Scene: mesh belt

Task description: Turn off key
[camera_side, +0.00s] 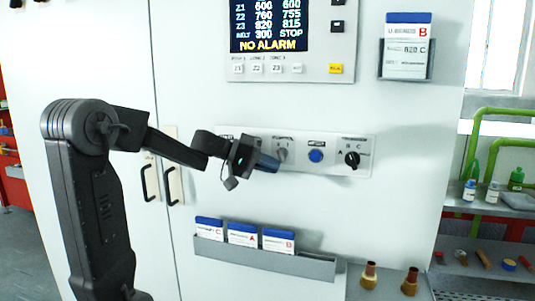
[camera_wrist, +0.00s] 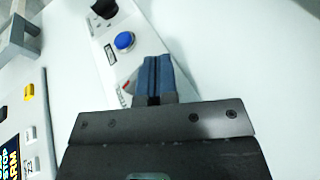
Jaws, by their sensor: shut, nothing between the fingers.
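A pale control strip (camera_side: 333,160) on the cabinet front carries a small grey key switch (camera_side: 282,154), a blue round button (camera_side: 316,155) and a black selector knob (camera_side: 352,159). My gripper (camera_side: 268,163) is shut and empty, its blue fingers just left of the key switch and overlapping its edge in the side view. I cannot tell whether they touch it. In the wrist view my shut fingers (camera_wrist: 154,74) cover the strip where the key switch would be, so the key is hidden there. The blue button (camera_wrist: 124,41) and black knob (camera_wrist: 104,8) show beyond them.
Above is a display panel (camera_side: 343,40) reading "NO ALARM" and "STOP". A card holder (camera_side: 405,72) hangs upper right. A card tray (camera_side: 265,262) is fixed below the strip. Two brass-coloured fittings (camera_side: 369,275) stand lower right. The cabinet face around the strip is clear.

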